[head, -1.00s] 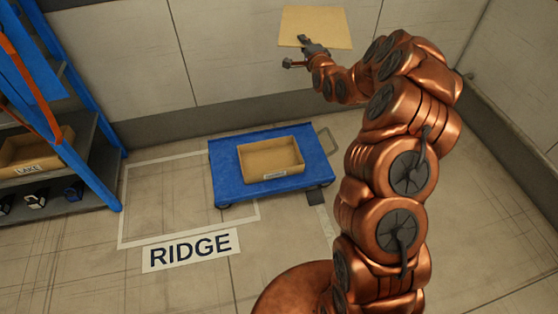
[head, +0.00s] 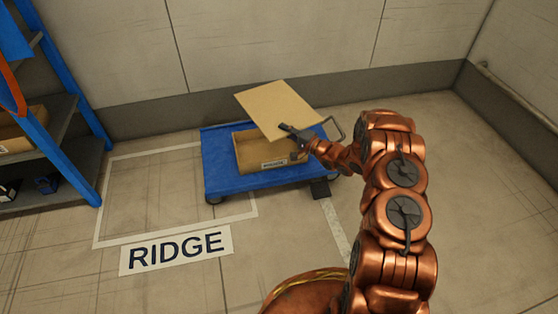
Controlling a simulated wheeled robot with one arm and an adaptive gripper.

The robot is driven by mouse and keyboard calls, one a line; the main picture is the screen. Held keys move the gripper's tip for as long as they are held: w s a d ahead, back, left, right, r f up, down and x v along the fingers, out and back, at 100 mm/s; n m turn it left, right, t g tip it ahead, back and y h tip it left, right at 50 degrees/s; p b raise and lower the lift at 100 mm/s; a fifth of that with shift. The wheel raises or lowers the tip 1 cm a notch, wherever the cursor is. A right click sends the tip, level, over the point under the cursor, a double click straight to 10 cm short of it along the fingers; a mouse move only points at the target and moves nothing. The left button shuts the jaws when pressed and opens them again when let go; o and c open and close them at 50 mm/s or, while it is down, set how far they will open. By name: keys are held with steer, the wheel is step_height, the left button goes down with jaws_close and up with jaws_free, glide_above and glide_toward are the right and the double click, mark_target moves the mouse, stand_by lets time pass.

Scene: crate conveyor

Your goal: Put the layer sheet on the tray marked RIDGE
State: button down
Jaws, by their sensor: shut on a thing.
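The layer sheet (head: 275,106) is a flat tan square. My gripper (head: 290,130) is shut on its near edge and holds it tilted above the tray. The tray (head: 245,158) is an open tan box with a small label on its front, too small to read here. It sits on a blue cart (head: 222,185). The sheet covers the tray's right and back parts from view. The word RIDGE shows on a white floor sign (head: 176,249) in front of the cart.
A blue shelf rack (head: 60,115) with a tan box (head: 14,140) stands at the left. White tape (head: 97,215) outlines a floor area partly under the cart. The cart's handle (head: 337,128) is at its right. A wall runs behind; floor at the right is clear.

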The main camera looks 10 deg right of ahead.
steer(key=shift+n+g+y, duration=0.7)
steer(key=shift+g+y, duration=0.1)
steer(key=shift+s+a+f+b, duration=0.55)
steer(key=shift+f+b, duration=0.4)
steer(key=shift+f, duration=1.4)
steer(key=shift+s+a+f+b, duration=0.45)
steer(key=shift+f+b, duration=0.55)
steer(key=shift+f, duration=1.35)
steer(key=shift+s+a+f+b, duration=0.55)
steer(key=shift+f+b, duration=0.4)
steer(key=shift+f, duration=1.4)
steer(key=shift+d+f, duration=0.1)
steer(key=shift+f, duration=0.45)
steer(key=c, duration=1.2)
jaws_free()
steer(key=v, duration=1.2)
